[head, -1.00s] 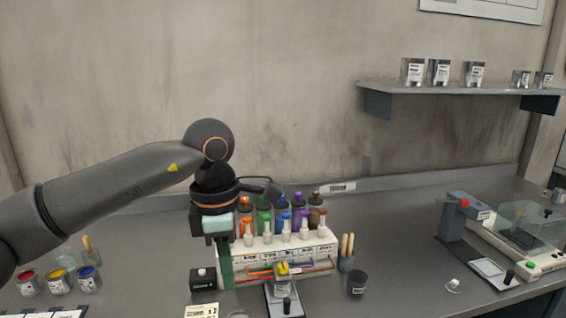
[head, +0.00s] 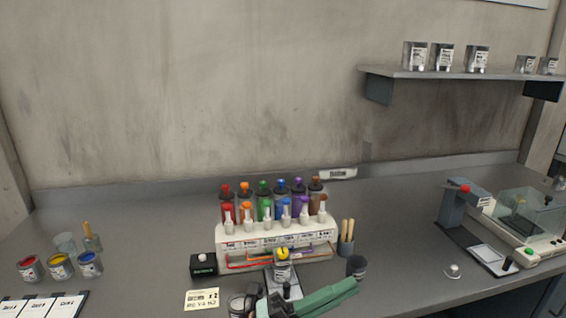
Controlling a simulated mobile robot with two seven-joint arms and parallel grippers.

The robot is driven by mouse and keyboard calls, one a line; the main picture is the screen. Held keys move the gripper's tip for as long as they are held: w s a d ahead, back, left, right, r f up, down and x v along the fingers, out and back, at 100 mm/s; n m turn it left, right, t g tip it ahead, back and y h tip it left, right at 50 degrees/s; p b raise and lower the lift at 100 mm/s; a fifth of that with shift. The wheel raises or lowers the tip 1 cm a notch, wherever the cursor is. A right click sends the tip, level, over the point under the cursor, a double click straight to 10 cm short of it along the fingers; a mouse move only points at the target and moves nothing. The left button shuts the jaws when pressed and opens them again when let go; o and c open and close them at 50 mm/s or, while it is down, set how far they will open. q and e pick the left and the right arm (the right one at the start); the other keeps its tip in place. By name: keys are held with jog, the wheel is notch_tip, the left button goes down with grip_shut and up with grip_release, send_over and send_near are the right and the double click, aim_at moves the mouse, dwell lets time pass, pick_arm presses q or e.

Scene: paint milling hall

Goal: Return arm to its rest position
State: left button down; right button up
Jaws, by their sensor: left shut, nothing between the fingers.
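My left gripper (head: 343,290) shows at the bottom middle of the head view, its green fingers together, pointing right and empty. Most of my left arm is out of the picture. The fingers pass in front of the bench's front area, near a small tin with a yellow top (head: 282,270) and a dark cup (head: 356,267). I cannot tell how high above the bench they are. My right gripper is not in view.
A white rack (head: 276,240) with several coloured bottles stands behind the gripper. Open paint tins (head: 60,266) are at left, a balance with a clear cover (head: 526,217) at right. A shelf (head: 450,73) with tins hangs upper right.

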pick_arm(q)
jog(key=w+a+f+n+t+y, duration=0.1)
jog(key=a+f+n+t+y, duration=0.55)
jog(key=f+n, duration=0.45)
jog(key=w+a+f+n+t+y, duration=0.2)
jog(key=a+f+n+t+y, duration=0.5)
jog(key=f+n, duration=0.4)
jog(key=s+a+f+n+g+y, duration=0.3)
jog(key=s+a+f, duration=0.3)
jog(key=s+f, duration=0.2)
jog(key=s+a+f+n+g+y, duration=0.4)
jog(key=s+a+f+n+g, duration=0.1)
jog(key=s+f, duration=0.3)
jog(key=shift+s+a+f+n, duration=0.4)
jog(key=shift+f, duration=0.2)
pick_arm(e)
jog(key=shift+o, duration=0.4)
